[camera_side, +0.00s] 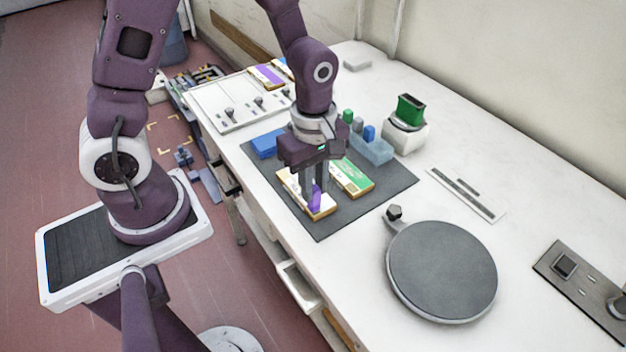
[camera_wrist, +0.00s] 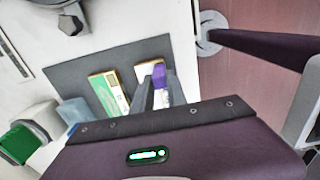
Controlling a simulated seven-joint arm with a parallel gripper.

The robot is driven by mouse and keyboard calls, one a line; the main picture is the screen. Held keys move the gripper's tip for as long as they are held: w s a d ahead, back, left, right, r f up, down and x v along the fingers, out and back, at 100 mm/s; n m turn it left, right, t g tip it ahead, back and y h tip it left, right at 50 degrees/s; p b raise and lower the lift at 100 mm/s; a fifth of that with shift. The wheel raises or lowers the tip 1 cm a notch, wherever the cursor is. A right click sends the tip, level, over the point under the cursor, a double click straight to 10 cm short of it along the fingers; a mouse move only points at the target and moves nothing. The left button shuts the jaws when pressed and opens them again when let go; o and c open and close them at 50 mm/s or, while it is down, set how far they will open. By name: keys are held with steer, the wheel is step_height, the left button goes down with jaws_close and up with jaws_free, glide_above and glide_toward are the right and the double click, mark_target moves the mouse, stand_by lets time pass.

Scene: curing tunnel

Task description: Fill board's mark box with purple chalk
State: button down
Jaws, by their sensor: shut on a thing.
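My gripper (camera_side: 313,200) points down over the near board and is shut on a purple chalk (camera_side: 316,196). The chalk's purple also shows at the fingertips in the wrist view (camera_wrist: 159,77). The near board (camera_side: 289,184) is pale with gold-coloured edges and lies on the dark mat (camera_side: 378,203); it also shows in the wrist view (camera_wrist: 143,70). The chalk's lower end is at or just above this board; I cannot tell if it touches. My fingers hide part of the board, and its mark box cannot be made out.
A board with a green area (camera_side: 352,177) lies beside it. A blue block (camera_side: 267,145) and a clear tray (camera_side: 373,150) with green and blue pieces are behind. A round grey plate (camera_side: 442,268) stands right of the mat. Purple-marked boards (camera_side: 265,76) lie at the far end.

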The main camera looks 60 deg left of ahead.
steer(key=shift+a, duration=0.65)
steer(key=shift+d, duration=0.85)
steer(key=shift+a+f, duration=0.1)
steer(key=shift+a, duration=0.6)
steer(key=shift+a+r, duration=0.15)
steer(key=shift+r, duration=0.05)
step_height(320, 180, up, 7)
steer(key=shift+r, duration=0.15)
